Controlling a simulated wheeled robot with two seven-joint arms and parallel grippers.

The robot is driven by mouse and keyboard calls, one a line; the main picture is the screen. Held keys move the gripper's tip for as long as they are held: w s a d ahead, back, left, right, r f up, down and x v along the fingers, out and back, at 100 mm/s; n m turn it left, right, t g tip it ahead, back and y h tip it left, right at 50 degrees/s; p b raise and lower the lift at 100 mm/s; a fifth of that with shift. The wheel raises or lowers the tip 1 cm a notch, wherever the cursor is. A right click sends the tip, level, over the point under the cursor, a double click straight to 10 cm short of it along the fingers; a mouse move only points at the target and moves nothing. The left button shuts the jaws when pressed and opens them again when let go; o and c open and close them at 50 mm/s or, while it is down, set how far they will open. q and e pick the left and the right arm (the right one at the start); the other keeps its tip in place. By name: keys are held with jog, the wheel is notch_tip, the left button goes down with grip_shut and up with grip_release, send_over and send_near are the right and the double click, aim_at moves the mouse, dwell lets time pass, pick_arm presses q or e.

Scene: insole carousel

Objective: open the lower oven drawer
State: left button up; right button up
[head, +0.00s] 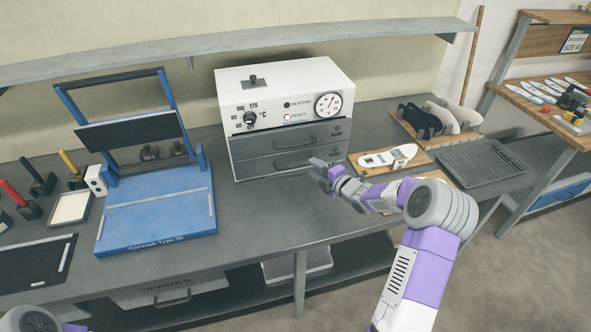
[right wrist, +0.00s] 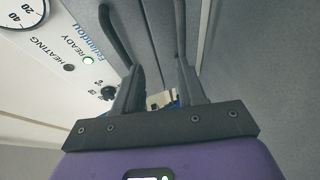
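The white oven (head: 285,85) stands on the bench with two grey drawers, one above the other, both looking shut. The upper drawer (head: 262,143) has a dark bar handle. The lower drawer (head: 255,168) has a similar handle, partly hard to make out near my gripper. My right gripper (head: 322,168) is in front of the lower drawer's right part. In the right wrist view, its fingers (right wrist: 160,88) are apart with no object held between them. Dark handle bars show beyond the fingertips; contact cannot be told. A piece of my left arm shows at the bottom left; its gripper is not clearly seen.
A blue press (head: 155,215) stands left of the oven. To the right are a board with a white insole (head: 385,158), a rack of dark and pale forms (head: 440,118) and a grey ribbed tray (head: 485,160). The bench (head: 260,215) in front of the oven is clear.

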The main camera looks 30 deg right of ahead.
jog(key=f+b, duration=0.1)
jog(key=f, duration=0.1)
jog(key=w+f+b, duration=0.1)
jog(key=f+b, duration=0.1)
jog(key=x, duration=0.7)
jog(key=shift+w+a, duration=0.15)
jog(key=shift+c, duration=0.2)
grip_shut()
